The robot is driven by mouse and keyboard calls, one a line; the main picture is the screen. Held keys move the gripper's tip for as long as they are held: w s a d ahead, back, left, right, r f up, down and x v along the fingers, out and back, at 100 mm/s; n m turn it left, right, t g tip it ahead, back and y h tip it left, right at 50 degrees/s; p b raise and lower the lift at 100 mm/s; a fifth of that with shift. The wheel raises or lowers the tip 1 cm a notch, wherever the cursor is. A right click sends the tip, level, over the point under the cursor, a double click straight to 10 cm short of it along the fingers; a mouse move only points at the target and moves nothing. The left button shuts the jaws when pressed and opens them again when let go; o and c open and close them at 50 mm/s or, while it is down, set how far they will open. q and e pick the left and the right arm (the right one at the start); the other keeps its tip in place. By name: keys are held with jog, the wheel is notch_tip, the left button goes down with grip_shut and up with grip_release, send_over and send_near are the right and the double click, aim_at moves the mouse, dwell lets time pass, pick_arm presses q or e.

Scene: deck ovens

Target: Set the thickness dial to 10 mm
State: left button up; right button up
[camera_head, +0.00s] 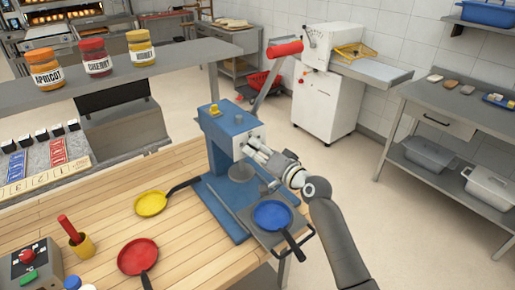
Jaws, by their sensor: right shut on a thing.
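A blue press-like machine (217,136) stands at the right end of the wooden worktop, with a long lever ending in a red grip (285,48). My right gripper (250,146) reaches from the lower right to the machine's front face and is shut there on a small part, which looks like the thickness dial. The fingers cover the dial, so its pointer and setting cannot be read. My left gripper is not in view.
A blue pan (271,215) lies below my right gripper. A yellow pan (150,204) and a red pan (137,256) lie on the wooden worktop (190,245). A shelf with several jars (97,62) is behind. A white machine (327,90) stands at the back on open floor.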

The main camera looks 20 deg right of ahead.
jog(key=shift+m+p, duration=0.4)
jog(key=shift+m, duration=1.2)
jog(key=o, duration=1.1)
jog(key=shift+d, duration=0.1)
jog(key=shift+c, duration=0.2)
jog(key=f+v, duration=0.1)
jog(key=v, duration=1.1)
jog(key=shift+r, duration=0.4)
jog(key=shift+d, duration=0.1)
